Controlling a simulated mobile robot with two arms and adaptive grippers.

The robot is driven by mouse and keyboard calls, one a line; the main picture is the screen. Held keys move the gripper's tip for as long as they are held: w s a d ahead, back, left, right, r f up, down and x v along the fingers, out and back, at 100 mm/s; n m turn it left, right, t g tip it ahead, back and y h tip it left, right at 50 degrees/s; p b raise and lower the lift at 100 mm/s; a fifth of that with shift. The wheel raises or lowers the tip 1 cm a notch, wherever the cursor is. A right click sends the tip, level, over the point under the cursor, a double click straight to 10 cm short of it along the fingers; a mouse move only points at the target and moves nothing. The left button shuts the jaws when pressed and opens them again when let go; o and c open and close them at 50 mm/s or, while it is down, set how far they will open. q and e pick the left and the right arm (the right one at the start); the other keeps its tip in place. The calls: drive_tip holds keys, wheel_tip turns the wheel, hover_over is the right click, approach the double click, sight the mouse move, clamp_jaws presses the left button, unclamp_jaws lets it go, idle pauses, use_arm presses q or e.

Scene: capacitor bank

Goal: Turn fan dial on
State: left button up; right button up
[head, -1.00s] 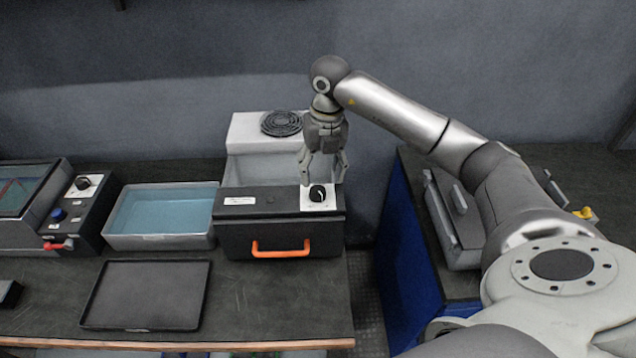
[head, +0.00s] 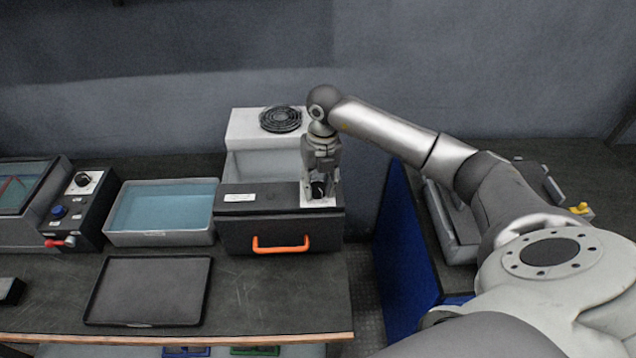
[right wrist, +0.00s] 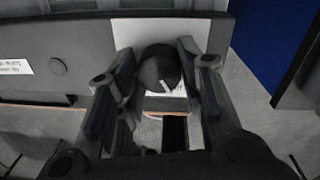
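The fan dial (head: 318,189) is a round black knob on a white plate, on top of the black box with the orange handle (head: 281,246). My right gripper (head: 320,194) reaches down over the dial from above. Its fingers (right wrist: 158,85) stand on either side of the knob, with a small gap visible, so it looks open around it. The fan grille (head: 281,119) is on the white housing behind the box. My left gripper is not in view.
A tray of blue liquid (head: 112,239) stands left of the box. A flat black tray (head: 148,291) lies in front. A control panel with another black knob (head: 84,181) and a red lever (head: 62,243) is at far left. A blue-sided bench (head: 399,260) is at right.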

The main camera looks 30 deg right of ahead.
drive_tip(key=shift+c, duration=1.3)
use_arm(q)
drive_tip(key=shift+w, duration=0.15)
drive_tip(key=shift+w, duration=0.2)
use_arm(e)
drive_tip(key=shift+m, duration=0.9)
drive_tip(key=m, duration=0.5)
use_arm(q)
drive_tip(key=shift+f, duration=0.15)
use_arm(e)
drive_tip(key=m, duration=0.5)
drive_tip(key=shift+t+h, duration=0.3)
drive_tip(key=o, duration=1.1)
drive_tip(key=shift+c, duration=0.2)
